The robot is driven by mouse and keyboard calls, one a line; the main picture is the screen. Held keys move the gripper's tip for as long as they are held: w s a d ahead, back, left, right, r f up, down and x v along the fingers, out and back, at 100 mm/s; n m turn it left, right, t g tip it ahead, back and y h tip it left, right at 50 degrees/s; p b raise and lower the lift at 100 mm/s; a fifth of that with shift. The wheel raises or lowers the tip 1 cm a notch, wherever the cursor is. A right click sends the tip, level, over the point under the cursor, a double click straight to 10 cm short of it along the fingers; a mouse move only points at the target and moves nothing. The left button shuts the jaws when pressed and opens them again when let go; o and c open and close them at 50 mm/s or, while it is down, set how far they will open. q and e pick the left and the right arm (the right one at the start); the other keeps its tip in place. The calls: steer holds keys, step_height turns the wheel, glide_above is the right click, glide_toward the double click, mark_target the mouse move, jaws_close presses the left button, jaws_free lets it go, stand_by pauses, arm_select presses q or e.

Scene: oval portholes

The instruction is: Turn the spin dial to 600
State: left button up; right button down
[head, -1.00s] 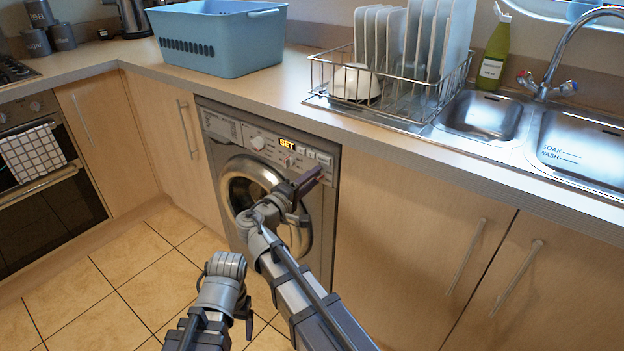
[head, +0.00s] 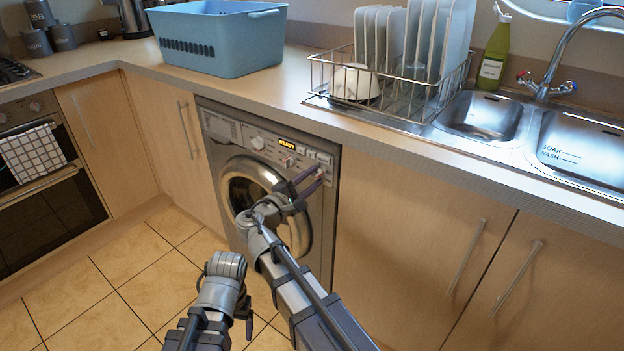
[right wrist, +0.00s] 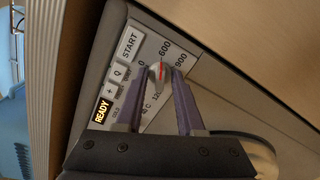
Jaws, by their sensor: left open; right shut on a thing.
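The spin dial (right wrist: 157,73) on the washing machine shows in the right wrist view, between my right gripper's fingertips. Its red mark points toward the printed 600, with 0 to the left and 900 to the right. My right gripper (right wrist: 165,73) is shut on the dial. In the head view my right gripper (head: 312,177) is at the right of the machine's panel and hides the dial. The machine's display (head: 293,144) reads READY; it also shows in the right wrist view (right wrist: 102,111). My left gripper (head: 243,312) is low over the floor, open and away from the machine.
The washing machine (head: 227,175) stands under the worktop (head: 285,98), beside wooden cupboard doors. A blue basket (head: 220,45) and a dish rack (head: 390,85) stand on the worktop. The sink is at the right. Tiled floor lies clear at the left.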

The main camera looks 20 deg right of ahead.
stand_by(0.4)
steer(key=c, duration=0.5)
jaws_free()
